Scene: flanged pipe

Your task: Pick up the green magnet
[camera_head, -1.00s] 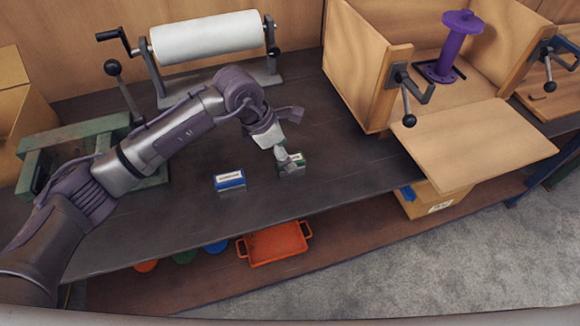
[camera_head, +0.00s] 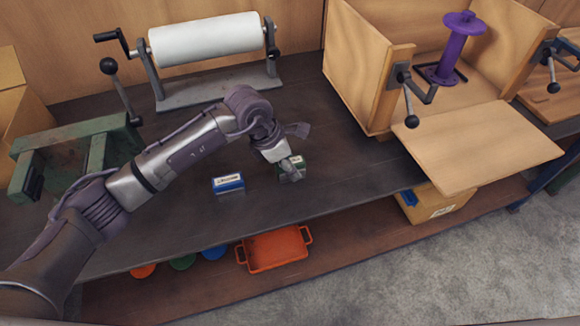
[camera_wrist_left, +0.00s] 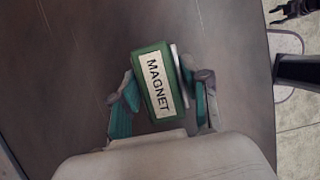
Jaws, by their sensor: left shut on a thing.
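The green magnet (camera_head: 297,165) is a small block with a white label on the dark bench top, right of the blue block. In the left wrist view the magnet (camera_wrist_left: 153,84) shows its label reading MAGNET, between the two fingers of my left gripper (camera_wrist_left: 162,98). In the head view my left gripper (camera_head: 289,171) is at the magnet, shut on it, and partly hides it. I cannot tell whether the magnet is clear of the bench.
A blue block with a white label (camera_head: 228,183) stands on the bench to the left. A white roll (camera_head: 207,38) on a stand is behind. A wooden box with an open flap (camera_head: 478,147) holds a purple flanged pipe (camera_head: 453,47). An orange tray (camera_head: 274,250) is on the lower shelf.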

